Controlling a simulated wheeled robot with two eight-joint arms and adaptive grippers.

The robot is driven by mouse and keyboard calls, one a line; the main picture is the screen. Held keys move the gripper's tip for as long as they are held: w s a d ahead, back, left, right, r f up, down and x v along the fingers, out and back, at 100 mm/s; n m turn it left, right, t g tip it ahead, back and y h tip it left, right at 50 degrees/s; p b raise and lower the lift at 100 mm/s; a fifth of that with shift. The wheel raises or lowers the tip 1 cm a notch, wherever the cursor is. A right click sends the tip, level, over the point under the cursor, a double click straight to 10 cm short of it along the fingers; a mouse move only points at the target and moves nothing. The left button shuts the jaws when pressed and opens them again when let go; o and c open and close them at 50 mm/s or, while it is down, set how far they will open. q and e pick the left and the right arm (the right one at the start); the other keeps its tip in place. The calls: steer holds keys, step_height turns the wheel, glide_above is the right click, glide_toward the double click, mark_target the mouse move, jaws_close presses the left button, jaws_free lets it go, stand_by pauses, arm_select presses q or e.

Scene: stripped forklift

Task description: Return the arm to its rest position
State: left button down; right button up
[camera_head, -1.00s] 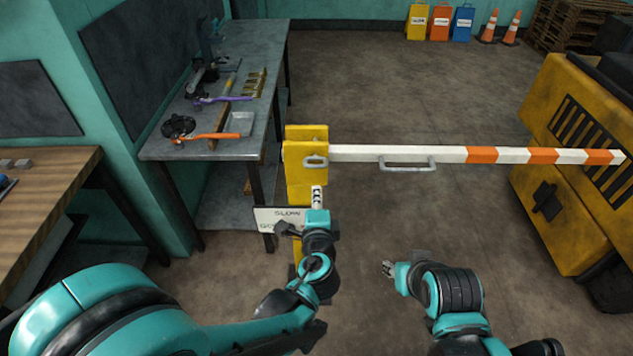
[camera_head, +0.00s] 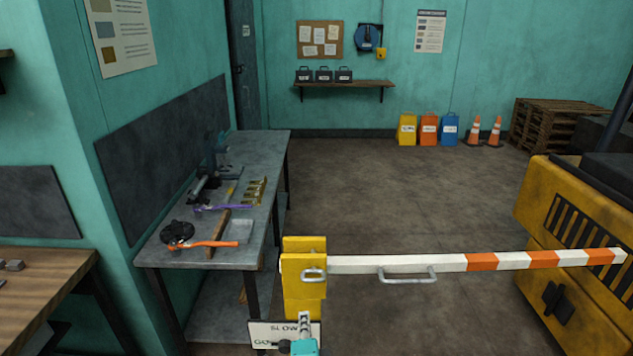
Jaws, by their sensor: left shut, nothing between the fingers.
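My left gripper (camera_head: 304,324) shows at the bottom edge of the head view, in front of the yellow barrier post (camera_head: 303,290). The rest of my left arm is below the picture. My right arm and gripper are out of view.
A striped barrier arm (camera_head: 440,263) with a grey handle (camera_head: 407,276) reaches right from the post towards the yellow forklift body (camera_head: 570,235). A grey workbench (camera_head: 255,150) with tools stands left. Open floor lies beyond the barrier.

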arm_select(q)
steer(key=s+a+f+n+g+y, duration=0.15)
steer(key=s+a+n+g, duration=0.25)
steer(key=a+n, duration=0.6)
steer(key=s+a+n+g+h, duration=0.2)
steer(key=s+a+n, duration=0.3)
steer(key=s, duration=0.6)
steer(key=shift+s+f+n+g, duration=0.25)
steer(key=shift+n+g, duration=0.35)
steer(key=shift+g, duration=0.3)
steer(key=shift+a+h, duration=0.1)
steer(key=shift+h, duration=0.15)
